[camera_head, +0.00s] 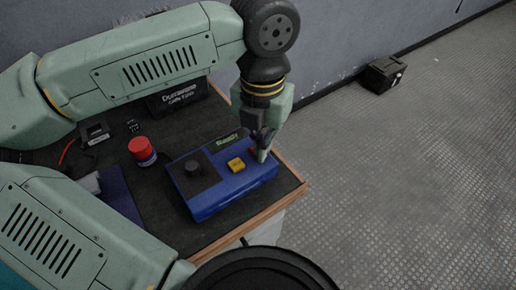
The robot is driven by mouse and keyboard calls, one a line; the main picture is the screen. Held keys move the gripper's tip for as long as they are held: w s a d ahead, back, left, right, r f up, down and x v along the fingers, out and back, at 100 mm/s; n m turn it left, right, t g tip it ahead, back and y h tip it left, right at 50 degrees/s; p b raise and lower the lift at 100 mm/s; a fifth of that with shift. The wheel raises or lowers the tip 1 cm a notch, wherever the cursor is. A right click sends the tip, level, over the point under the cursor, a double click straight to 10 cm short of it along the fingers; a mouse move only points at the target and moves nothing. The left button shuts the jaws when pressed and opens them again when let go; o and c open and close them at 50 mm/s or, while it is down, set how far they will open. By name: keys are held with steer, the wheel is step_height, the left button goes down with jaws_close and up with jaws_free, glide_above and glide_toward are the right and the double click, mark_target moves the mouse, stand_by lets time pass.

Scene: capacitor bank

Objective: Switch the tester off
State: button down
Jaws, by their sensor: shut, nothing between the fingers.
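The tester (211,198) is a blue box lying on the dark bench top near its front right corner. Its top face carries a black knob (193,169) on a dark panel, a small green display (224,141) and a yellow button (236,164). My gripper (262,157) points down over the right end of the tester, right of the yellow button. It is shut and empty. A bit of red (252,151) shows beside the fingertips, mostly hidden by them. I cannot tell whether the fingertips touch it.
A jar with a red lid (141,149) stands left of the tester. A black case with white lettering (181,98) stands at the back of the bench (235,236). A black box (384,74) sits on the floor by the wall. The floor at right is clear.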

steer(key=shift+f, duration=0.3)
steer(key=shift+r, duration=0.2)
steer(key=shift+r+p, duration=1.8)
steer(key=shift+r, duration=1.6)
